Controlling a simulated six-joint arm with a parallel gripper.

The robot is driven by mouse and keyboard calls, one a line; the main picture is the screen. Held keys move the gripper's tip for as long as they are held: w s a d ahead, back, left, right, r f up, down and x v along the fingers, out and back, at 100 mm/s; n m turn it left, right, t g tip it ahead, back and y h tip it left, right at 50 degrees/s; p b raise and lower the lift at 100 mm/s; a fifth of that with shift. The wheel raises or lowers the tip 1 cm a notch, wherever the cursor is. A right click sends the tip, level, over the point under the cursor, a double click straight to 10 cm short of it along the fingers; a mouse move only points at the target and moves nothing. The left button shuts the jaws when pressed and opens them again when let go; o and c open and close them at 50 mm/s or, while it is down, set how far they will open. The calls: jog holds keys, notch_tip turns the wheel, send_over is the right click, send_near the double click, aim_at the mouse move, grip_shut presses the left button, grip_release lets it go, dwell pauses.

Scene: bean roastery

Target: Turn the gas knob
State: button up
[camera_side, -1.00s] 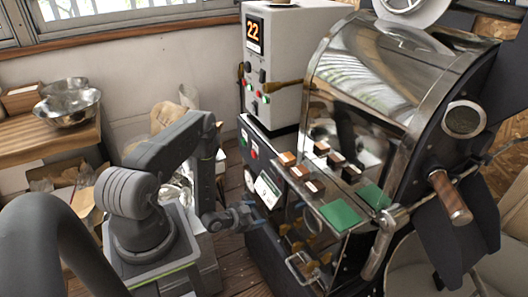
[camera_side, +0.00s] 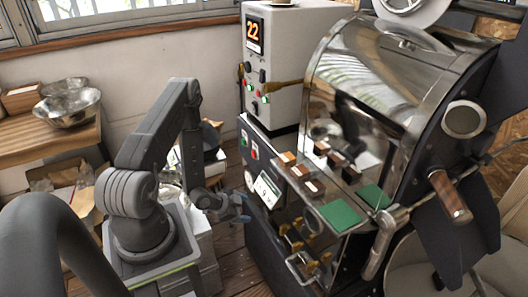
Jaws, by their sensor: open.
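My gripper (camera_side: 240,207) is open and empty, with blue-tipped fingers. It hangs low at the left of the roaster's dark front, below the white display panel (camera_side: 267,190), apart from the machine as far as I can tell. Several brass-coloured fittings (camera_side: 292,238) sit on the roaster's lower front, right of my gripper. They are small and partly hidden by a metal handle, so I cannot tell which is the gas knob.
The roaster's glossy hood (camera_side: 375,65) fills the right. Sample blocks and green pads (camera_side: 340,215) lie on its front shelf. A grey control box (camera_side: 290,60) reading 22 stands behind. Steel bowls (camera_side: 67,108) sit on a wooden bench at left. Wooden floor shows below my gripper.

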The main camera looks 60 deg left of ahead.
jog(key=w+d+r+g+y, duration=0.1)
jog(key=w+d+r+g, duration=0.1)
jog(key=r, duration=1)
jog(key=w+d+r+g+y, duration=0.2)
jog(key=w+r+g, duration=0.1)
jog(key=r, duration=1)
jog(key=shift+w+n, duration=0.4)
jog(key=shift+w, duration=0.2)
jog(key=s+d+r+n+h, duration=0.2)
jog(key=s+d+r+n, duration=0.2)
jog(key=s+d+r, duration=1.1)
notch_tip(320, 180, up, 3)
jog(key=shift+d+r+t+h, duration=0.1)
jog(key=shift+d+t+h, duration=0.25)
jog(key=shift+d, duration=0.85)
